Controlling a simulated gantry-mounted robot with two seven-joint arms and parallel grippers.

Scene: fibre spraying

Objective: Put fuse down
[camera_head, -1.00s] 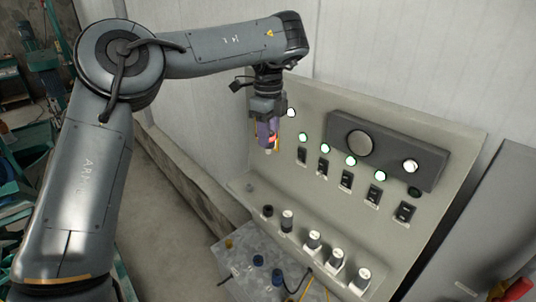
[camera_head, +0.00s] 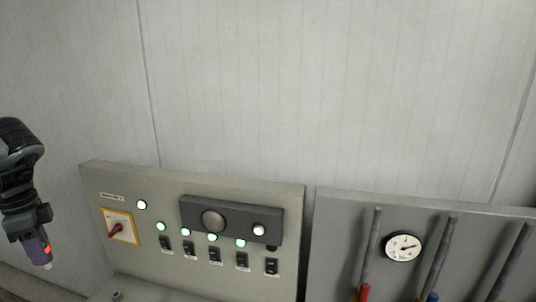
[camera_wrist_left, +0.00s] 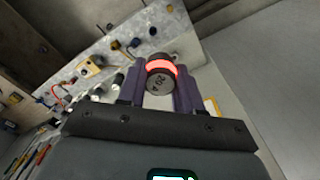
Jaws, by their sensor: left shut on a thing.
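In the wrist view a dark cylindrical fuse (camera_wrist_left: 160,84) with a glowing red ring sits between the two purple fingers of my left gripper (camera_wrist_left: 160,92). The gripper is shut on it. In the head view my left gripper (camera_head: 37,246) is at the left edge, pointing down, left of the grey control panel (camera_head: 150,260). A little of the fuse's red glow (camera_head: 47,249) and its pale lower tip show there. The fuse hangs clear of the panel in the picture. My right gripper is not in view.
The panel carries a red-and-yellow rotary switch (camera_head: 120,228), lit green lamps, black switches and a dark box (camera_head: 230,220). Right of it stands another panel with a gauge (camera_head: 403,246) and pipes. The wrist view shows a metal box (camera_wrist_left: 125,30) with coloured fittings.

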